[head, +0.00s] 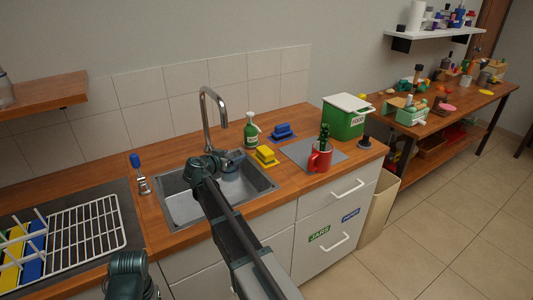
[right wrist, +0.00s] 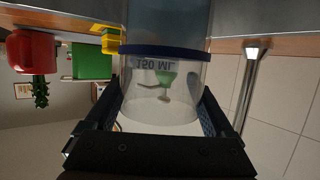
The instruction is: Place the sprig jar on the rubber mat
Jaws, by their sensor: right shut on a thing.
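My right gripper (head: 211,164) is over the sink in the head view, seen from behind. In the right wrist view, which is upside down, its two dark fingers are shut on a clear jar (right wrist: 150,98). The jar has a dark blue band, a "150 ML" mark and a green shape that I cannot make out clearly.
A faucet (head: 205,125) stands behind the sink (head: 253,180). A white dish rack (head: 90,232) stands on a dark mat (head: 128,205) at left.

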